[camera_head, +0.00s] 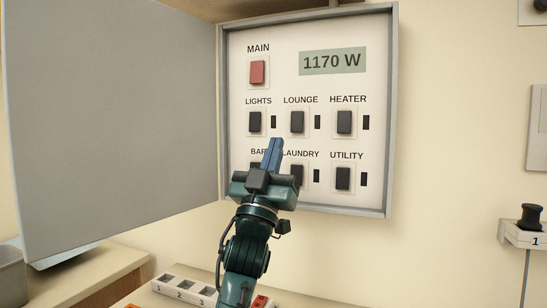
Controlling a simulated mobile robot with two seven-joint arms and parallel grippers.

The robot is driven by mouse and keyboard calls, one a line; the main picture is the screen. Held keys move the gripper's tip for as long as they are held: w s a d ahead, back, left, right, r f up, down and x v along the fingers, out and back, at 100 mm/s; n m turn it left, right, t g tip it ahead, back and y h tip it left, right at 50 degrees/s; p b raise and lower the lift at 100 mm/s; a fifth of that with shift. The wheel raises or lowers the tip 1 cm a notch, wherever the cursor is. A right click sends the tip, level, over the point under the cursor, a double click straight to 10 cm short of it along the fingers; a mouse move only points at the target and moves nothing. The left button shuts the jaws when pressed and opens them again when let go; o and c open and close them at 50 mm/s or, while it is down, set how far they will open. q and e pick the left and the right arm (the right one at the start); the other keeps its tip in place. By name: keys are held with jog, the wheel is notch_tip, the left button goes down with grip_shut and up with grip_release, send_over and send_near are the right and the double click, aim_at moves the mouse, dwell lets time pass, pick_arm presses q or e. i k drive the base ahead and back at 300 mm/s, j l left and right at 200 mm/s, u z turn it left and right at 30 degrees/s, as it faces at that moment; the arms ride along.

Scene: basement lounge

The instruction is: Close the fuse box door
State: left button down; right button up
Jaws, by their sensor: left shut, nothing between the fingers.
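The fuse box (392,110) hangs on the wall with its inside showing. Its grey door (110,130) stands wide open, swung out to the left from the box's left edge. Inside are a red MAIN switch (258,72), a display (332,61) reading 1170 W, and black switches labelled LIGHTS, LOUNGE, HEATER, BAR, LAUNDRY and UTILITY. My left gripper (273,152) is shut and empty, in front of the lower switches and right of the door's hinge side. It partly hides the BAR and LAUNDRY switches. My right gripper is not in view.
Below the box is a counter (110,270) with a white numbered block (185,289) and a grey bin (10,275) at the left. A small white shelf (525,238) with a black knob-like object (530,216) is at the right. The wall right of the box is mostly bare.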

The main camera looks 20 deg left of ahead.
aim_at(111, 105)
jog(key=k, duration=1)
